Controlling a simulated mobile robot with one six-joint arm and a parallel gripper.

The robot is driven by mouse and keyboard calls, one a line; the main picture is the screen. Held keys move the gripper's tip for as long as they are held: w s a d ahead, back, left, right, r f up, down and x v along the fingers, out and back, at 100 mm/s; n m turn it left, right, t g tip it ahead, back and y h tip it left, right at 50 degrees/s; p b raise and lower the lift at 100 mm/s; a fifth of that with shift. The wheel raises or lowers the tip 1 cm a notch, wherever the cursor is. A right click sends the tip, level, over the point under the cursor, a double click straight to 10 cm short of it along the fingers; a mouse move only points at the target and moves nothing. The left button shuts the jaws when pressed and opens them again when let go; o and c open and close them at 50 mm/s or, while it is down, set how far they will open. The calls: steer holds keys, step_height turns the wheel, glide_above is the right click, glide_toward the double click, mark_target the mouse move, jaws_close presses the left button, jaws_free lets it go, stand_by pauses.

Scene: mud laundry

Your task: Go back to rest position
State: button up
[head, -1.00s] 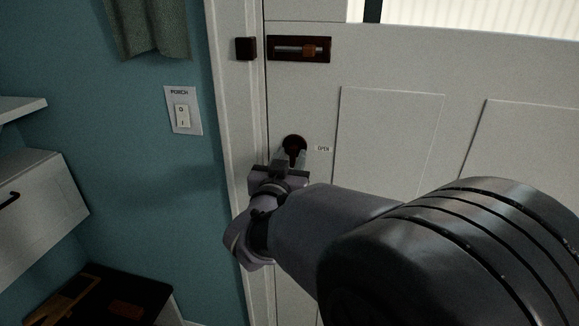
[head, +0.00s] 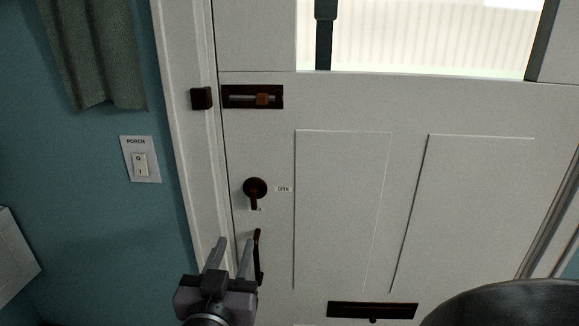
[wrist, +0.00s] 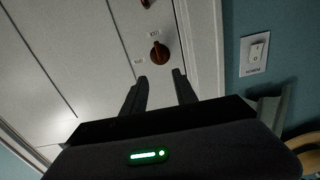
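My gripper (head: 229,258) is at the bottom left of the head view, in front of the door's left edge and below the thumb-turn. Its two fingers are apart, with nothing between them. In the wrist view my gripper (wrist: 158,88) also shows open and empty. The dark round thumb-turn (head: 255,189) on the white door (head: 345,200) has its tab pointing down, beside a small label reading OPEN. The thumb-turn (wrist: 159,53) is beyond the fingertips in the wrist view, apart from them.
A dark pull handle (head: 258,256) is just right of my fingers. A slide bolt (head: 252,97) is above the thumb-turn, and a mail slot (head: 372,310) is low on the door. A porch light switch (head: 141,160) is on the blue wall. A curtain (head: 92,55) hangs upper left.

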steer(key=w+d+r+m+g+y, duration=0.1)
steer(key=w+d+m+g+y, duration=0.1)
steer(key=d+g+y, duration=0.35)
steer(key=s+d+f+m+g+h, duration=0.1)
steer(key=s+d+f+g, duration=0.2)
steer(key=s+d, duration=0.5)
steer(key=s+d+f+g+h, duration=0.2)
steer(key=s+d+f+g, duration=0.1)
steer(key=s+d, duration=0.5)
steer(key=s+f, duration=0.1)
steer(key=s, duration=0.2)
steer(key=shift+d+f+m, duration=0.15)
steer(key=shift+m, duration=0.25)
steer(key=shift+g, duration=0.25)
